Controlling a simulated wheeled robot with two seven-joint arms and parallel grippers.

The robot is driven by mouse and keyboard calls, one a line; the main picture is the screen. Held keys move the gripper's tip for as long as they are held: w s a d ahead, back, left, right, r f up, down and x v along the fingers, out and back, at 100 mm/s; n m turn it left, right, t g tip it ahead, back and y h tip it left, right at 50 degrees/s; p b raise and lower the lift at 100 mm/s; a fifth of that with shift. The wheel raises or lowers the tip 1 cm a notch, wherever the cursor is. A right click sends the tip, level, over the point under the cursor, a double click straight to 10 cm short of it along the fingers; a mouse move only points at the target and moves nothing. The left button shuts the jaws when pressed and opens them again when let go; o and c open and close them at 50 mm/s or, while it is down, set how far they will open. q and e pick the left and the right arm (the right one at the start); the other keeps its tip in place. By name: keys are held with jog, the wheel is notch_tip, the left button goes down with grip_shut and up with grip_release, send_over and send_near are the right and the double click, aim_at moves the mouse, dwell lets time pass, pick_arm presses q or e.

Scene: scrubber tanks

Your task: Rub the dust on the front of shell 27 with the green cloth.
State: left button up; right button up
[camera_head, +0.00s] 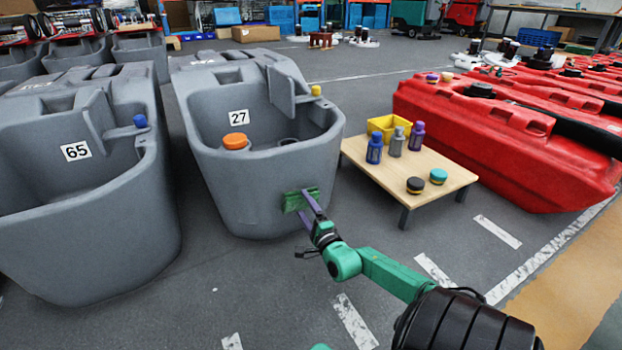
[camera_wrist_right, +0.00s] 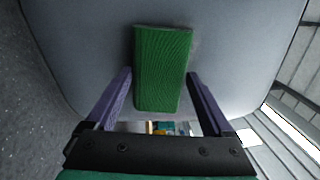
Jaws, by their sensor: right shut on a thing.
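Shell 27 (camera_head: 250,190) is a grey open tank with a white "27" label on its inner wall. My right gripper (camera_head: 309,200) is shut on the green cloth (camera_head: 297,200) at the lower right of the shell's front. In the right wrist view the cloth (camera_wrist_right: 162,68) is a ribbed green block between the two purple fingers, lying flat against or very near the shell's grey wall (camera_wrist_right: 85,50). I cannot clearly make out the dust; a faint darker smudge shows around the cloth's upper end. My left gripper is not in view.
Shell 65 (camera_head: 150,205) stands to the left. A low wooden table (camera_head: 440,190) with several bottles, two round tins and a yellow bin (camera_head: 388,127) stands to the right, close to my right arm. Red shells (camera_head: 500,130) lie beyond it. The floor in front is clear.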

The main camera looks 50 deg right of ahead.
aim_at(293, 203)
jog(key=shift+w+a+r+p, duration=0.1)
jog(key=shift+w+a+p, duration=0.25)
jog(key=shift+a, duration=0.75)
jog(key=shift+w+a+f+p, duration=0.1)
jog(key=shift+w+a+p, duration=0.3)
jog(key=shift+a, duration=0.65)
jog(key=shift+w+a+r+p, duration=0.1)
jog(key=shift+w+a+p, duration=0.25)
jog(key=shift+a, duration=0.75)
jog(key=shift+d+r+p, duration=0.1)
jog(key=shift+r+p, duration=0.75)
jog(key=shift+r, duration=0.1)
jog(key=shift+d+f, duration=0.1)
jog(key=shift+d, duration=0.05)
jog(key=shift+s+d+b, duration=0.2)
jog(key=shift+s+d, duration=0.1)
jog(key=shift+d, duration=0.4)
jog(key=shift+s+d+b, duration=0.2)
jog(key=shift+s+d, duration=0.1)
jog(key=shift+d, duration=0.4)
jog(key=s+d+b, duration=0.1)
jog(key=s+d, duration=0.1)
jog(key=d, duration=0.4)
jog(key=shift+d+b, duration=0.2)
jog(key=shift+b, duration=0.2)
